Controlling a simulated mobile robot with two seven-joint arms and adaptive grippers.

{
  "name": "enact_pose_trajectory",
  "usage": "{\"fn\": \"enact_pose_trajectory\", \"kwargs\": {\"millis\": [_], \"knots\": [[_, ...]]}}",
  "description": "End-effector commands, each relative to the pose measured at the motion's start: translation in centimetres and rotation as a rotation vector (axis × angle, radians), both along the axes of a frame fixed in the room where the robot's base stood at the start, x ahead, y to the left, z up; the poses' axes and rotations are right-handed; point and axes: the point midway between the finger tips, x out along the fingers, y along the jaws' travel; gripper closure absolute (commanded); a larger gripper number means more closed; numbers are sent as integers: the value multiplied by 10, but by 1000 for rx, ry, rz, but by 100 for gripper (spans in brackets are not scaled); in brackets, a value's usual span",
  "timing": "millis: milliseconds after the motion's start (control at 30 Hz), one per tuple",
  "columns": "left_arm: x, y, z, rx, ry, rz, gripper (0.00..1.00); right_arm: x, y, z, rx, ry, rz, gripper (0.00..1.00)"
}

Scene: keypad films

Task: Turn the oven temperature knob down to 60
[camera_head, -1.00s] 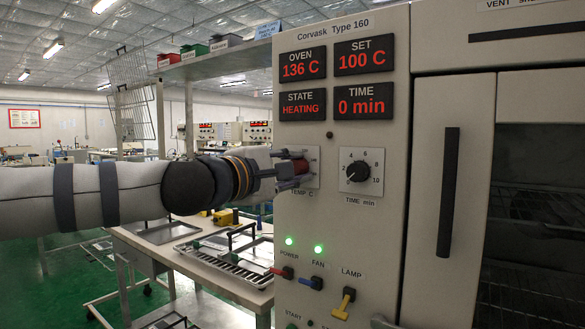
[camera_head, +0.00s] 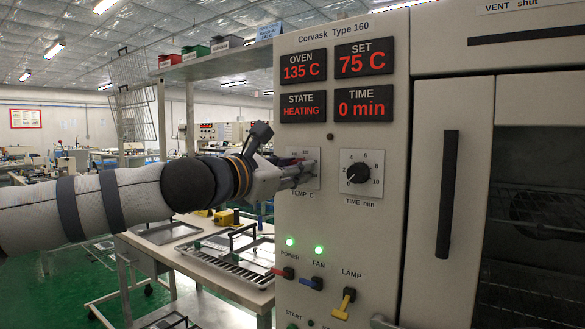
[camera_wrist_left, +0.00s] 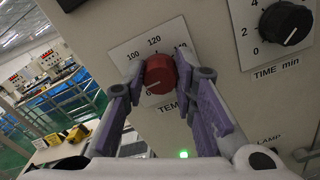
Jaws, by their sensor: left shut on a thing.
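The red temperature knob (camera_wrist_left: 160,74) sits on a white dial plate marked TEMP C, seen in the left wrist view; in the head view my gripper mostly hides it. My left gripper (camera_head: 300,172) is at the dial, its purple fingers (camera_wrist_left: 163,90) shut on either side of the knob. The SET display (camera_head: 364,57) reads 75 C. The OVEN display (camera_head: 303,66) reads 135 C and the STATE display (camera_head: 303,105) reads HEATING. My right gripper is not in view.
The black time knob (camera_head: 357,172) is just right of the temperature dial, and the TIME display (camera_head: 363,107) reads 0 min. Below are red, blue and yellow switches, the lamp one (camera_head: 344,302) lowest. The oven door handle (camera_head: 447,193) stands out at the right.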

Motion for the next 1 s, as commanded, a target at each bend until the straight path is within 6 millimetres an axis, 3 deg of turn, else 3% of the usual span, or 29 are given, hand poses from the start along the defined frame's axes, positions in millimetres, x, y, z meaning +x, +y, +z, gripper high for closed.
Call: {"fn": "enact_pose_trajectory", "kwargs": {"millis": [600,1000], "knots": [[1,2,1,-439,318,-1,100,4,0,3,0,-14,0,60],[2,3,1,-589,427,0,100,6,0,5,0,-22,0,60]]}}
